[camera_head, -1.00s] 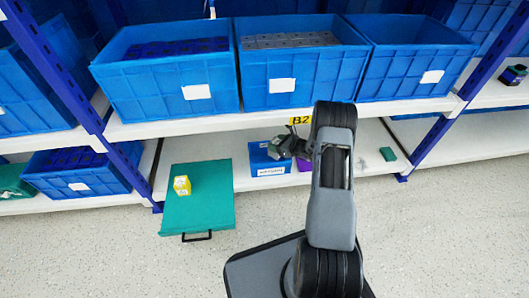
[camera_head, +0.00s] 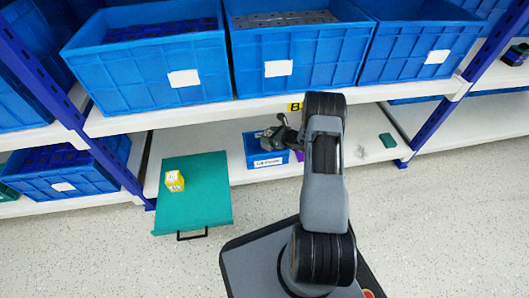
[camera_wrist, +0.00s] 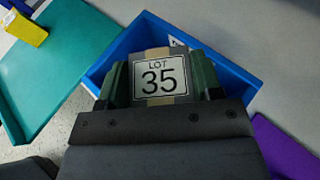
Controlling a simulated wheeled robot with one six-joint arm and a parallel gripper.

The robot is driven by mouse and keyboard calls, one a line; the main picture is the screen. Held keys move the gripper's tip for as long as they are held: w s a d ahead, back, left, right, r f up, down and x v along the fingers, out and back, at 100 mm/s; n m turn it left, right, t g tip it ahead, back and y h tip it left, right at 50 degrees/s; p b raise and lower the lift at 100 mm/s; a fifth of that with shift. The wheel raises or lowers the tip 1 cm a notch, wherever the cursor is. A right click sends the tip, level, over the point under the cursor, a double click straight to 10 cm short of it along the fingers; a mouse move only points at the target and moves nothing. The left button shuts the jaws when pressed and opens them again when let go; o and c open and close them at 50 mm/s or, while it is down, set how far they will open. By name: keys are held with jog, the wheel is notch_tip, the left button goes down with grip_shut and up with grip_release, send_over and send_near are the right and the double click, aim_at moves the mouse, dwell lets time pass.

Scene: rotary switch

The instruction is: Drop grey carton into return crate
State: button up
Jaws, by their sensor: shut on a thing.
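The grey carton (camera_wrist: 159,55) has a tan tape band and a white label reading "LOT 35". My gripper (camera_wrist: 160,82) is shut on it, with a green-padded finger on each side. In the wrist view the carton is in front of the open blue return crate (camera_wrist: 232,72), covering most of its inside. In the head view my gripper (camera_head: 273,137) is over the small blue crate (camera_head: 268,161) on the lower shelf. The crate has a white label on its front, too small to read. The carton's height above the crate floor is unclear.
A teal board (camera_head: 195,205) with a black handle lies left of the crate, with a yellow box (camera_head: 174,181) on it. A purple item (camera_wrist: 285,147) is right of the crate. Large blue bins (camera_head: 295,72) stand on the shelf above. A small green box (camera_head: 388,140) lies farther right.

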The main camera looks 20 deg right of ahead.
jog(key=shift+f, duration=0.1)
jog(key=o, duration=1.1)
jog(key=shift+c, duration=0.2)
jog(key=p+v, duration=0.5)
jog(key=v, duration=0.9)
jog(key=shift+p, duration=0.3)
jog(key=shift+f, duration=0.1)
